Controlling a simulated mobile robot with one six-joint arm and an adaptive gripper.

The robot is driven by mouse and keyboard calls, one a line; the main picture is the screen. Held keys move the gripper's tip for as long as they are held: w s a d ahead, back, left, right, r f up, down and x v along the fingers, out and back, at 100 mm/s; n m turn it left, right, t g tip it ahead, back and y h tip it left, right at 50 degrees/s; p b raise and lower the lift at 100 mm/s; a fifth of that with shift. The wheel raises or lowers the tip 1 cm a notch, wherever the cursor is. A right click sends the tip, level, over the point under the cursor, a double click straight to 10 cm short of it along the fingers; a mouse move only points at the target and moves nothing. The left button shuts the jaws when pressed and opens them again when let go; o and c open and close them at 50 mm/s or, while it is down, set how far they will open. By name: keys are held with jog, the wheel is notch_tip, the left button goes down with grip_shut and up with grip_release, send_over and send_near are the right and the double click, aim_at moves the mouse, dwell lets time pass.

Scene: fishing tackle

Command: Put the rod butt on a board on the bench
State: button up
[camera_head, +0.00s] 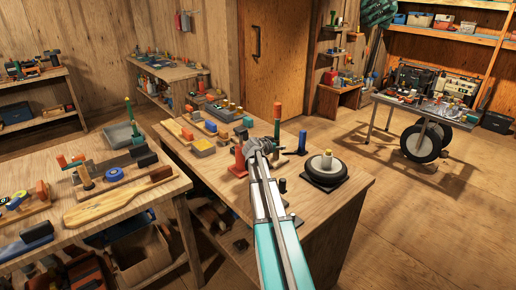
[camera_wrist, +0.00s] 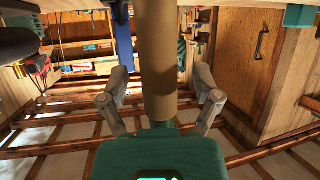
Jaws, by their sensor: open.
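A plain tan cylinder, which looks like the rod butt (camera_wrist: 158,60), runs between the fingers of my gripper (camera_wrist: 161,76) in the wrist view. The fingers are open, with a gap on each side of it. In the head view my gripper (camera_head: 260,147) is over the middle bench (camera_head: 245,203); I cannot pick out the rod butt there. A dark square board (camera_head: 338,180) with a white round piece on it lies at the bench's right. A pale wooden board (camera_head: 176,133) lies towards the far left of the bench top, beside small blocks.
A cluttered left bench (camera_head: 160,206) holds a long wooden paddle (camera_head: 118,199). The near part of the middle bench is mostly bare.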

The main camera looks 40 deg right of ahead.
dwell(0.4)
grip_shut()
